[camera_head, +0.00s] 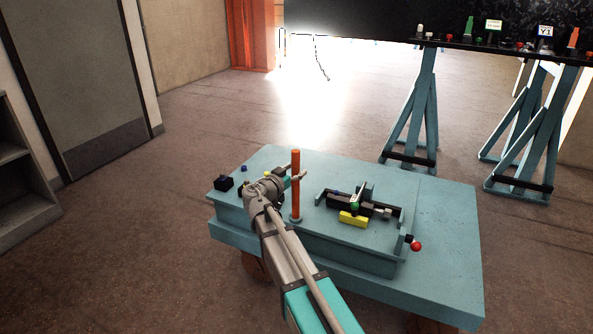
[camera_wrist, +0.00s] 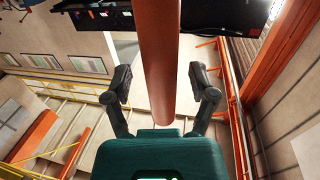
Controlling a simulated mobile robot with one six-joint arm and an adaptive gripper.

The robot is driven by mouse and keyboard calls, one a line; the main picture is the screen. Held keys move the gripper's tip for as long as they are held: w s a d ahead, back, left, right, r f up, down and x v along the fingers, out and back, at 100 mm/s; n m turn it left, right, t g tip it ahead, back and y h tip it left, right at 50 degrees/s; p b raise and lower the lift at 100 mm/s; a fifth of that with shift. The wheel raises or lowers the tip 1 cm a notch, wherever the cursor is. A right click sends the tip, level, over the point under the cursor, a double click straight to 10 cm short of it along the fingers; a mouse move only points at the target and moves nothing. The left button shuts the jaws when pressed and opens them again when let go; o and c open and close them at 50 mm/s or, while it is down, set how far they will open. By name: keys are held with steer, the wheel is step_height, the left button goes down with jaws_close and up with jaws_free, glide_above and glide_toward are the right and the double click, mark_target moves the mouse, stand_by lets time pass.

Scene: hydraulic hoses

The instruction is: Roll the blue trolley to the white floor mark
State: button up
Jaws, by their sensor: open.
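The blue trolley (camera_head: 440,240) stands on the floor in the head view, with a flat top, a raised tray part and brown wheels partly visible below. An upright orange post (camera_head: 296,205) rises from it. My gripper (camera_head: 297,174) is at the post's upper part, coming from the near side. In the wrist view my gripper (camera_wrist: 160,82) is open, with one finger on each side of the orange post (camera_wrist: 160,45). Gaps show between the fingers and the post. I cannot make out a white floor mark; a bright glare covers the floor behind the trolley.
A vise-like tool (camera_head: 372,208) and a yellow block (camera_head: 353,219) lie on the trolley. A red knob (camera_head: 416,246) sticks out at its right. Blue trestles (camera_head: 423,115) hold a dark panel (camera_head: 385,18) behind. Open floor (camera_head: 130,230) lies to the left.

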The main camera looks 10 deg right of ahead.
steer(key=shift+w+d, duration=0.15)
steer(key=shift+c, duration=0.3)
jaws_close()
steer(key=shift+d, duration=0.1)
